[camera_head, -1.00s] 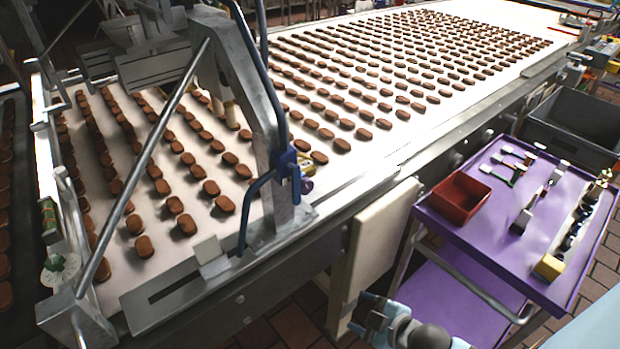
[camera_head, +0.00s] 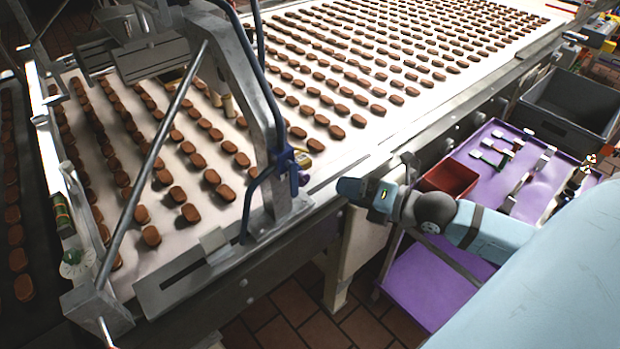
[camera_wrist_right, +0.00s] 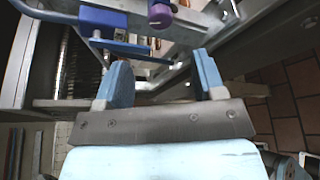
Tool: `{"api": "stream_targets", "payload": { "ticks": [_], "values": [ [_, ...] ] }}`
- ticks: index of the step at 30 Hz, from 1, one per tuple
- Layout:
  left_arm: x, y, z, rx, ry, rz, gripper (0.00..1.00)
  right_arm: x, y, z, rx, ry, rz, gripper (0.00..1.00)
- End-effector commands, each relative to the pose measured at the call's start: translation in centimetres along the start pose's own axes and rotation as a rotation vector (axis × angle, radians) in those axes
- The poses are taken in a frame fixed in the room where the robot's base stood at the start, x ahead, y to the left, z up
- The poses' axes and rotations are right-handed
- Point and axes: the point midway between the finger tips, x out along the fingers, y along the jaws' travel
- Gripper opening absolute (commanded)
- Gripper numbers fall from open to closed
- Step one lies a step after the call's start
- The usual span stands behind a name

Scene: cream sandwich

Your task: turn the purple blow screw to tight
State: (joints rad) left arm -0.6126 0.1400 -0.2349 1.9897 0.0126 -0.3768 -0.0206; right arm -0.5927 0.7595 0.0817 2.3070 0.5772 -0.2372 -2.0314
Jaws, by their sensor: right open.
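The purple blow screw (camera_head: 304,178) is a small knob beside the blue clamp block on the grey metal frame, at the near edge of the conveyor. In the right wrist view the purple screw (camera_wrist_right: 160,16) shows at the top, beyond the fingertips, with the blue block to its left. My right gripper (camera_head: 348,189) is to the right of the screw and apart from it. In the right wrist view its two blue fingers (camera_wrist_right: 161,68) stand wide apart with nothing held between them. My left gripper is not in view.
The conveyor (camera_head: 345,160) carries many brown biscuits in rows. The slanted metal frame (camera_head: 262,110) and blue hoses stand around the screw. A purple cart (camera_head: 470,160) with a red bin (camera_head: 450,180) and tools stands behind my right arm. A grey crate (camera_head: 570,105) is farther right.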

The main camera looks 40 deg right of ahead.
Motion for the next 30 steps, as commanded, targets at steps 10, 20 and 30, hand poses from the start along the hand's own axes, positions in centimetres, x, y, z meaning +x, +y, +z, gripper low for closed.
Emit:
{"api": "stream_targets", "payload": {
  "ticks": [10, 20, 30],
  "values": [
    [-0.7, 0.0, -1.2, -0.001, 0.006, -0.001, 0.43, 5.6, 0.2, 0.2, 0.004, -0.003, 0.002, 0.63],
    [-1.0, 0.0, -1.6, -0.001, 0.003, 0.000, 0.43, 9.7, 0.1, 0.0, 0.003, 0.000, 0.001, 0.63],
    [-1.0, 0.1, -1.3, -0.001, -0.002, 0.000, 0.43, 10.2, 0.0, -0.1, 0.001, 0.002, 0.000, 0.63]
  ]
}}
